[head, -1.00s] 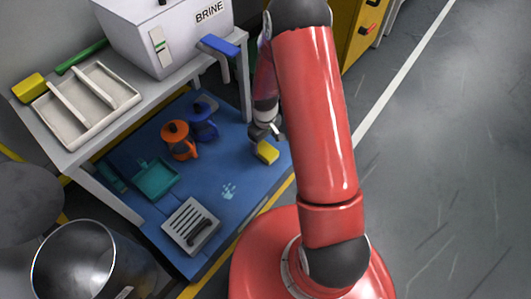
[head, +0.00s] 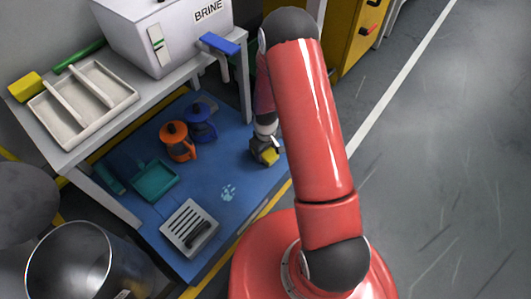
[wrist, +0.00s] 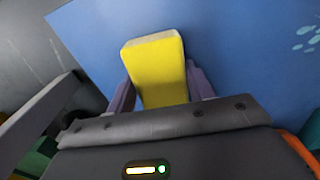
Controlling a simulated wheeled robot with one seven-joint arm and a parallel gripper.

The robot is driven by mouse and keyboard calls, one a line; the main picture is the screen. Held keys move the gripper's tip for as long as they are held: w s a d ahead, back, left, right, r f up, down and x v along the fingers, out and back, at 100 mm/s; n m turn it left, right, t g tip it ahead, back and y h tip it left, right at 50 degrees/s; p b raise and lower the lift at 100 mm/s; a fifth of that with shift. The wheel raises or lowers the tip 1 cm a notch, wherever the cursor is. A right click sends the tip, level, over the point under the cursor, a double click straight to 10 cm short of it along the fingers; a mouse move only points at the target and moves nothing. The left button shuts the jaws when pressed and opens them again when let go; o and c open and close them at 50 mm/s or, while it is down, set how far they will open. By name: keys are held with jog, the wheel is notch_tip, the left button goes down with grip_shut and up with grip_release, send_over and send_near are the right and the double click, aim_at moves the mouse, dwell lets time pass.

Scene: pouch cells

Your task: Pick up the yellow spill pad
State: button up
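The yellow spill pad (wrist: 158,75) is a small yellow block with a paler edge. In the wrist view it sits between the two fingers of my gripper (wrist: 160,84), one along each side. The fingers are very close to its sides, but I cannot tell whether they press on it. In the head view my gripper (head: 266,153) is down at the pad (head: 269,156), on the blue mat (head: 240,180), and partly hides it. Whether the pad touches the mat is not clear.
An orange jug (head: 178,143) and a blue jug (head: 202,123) stand left of my gripper. A teal dustpan (head: 155,180) and a grey slotted tray (head: 189,228) lie nearer. The bench (head: 66,158) with a white box (head: 165,40) overhangs the mat's far side.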

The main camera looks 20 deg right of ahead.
jog(key=c, duration=0.3)
jog(key=shift+r, duration=0.15)
notch_tip(320, 180, up, 20)
jog(key=p, duration=0.4)
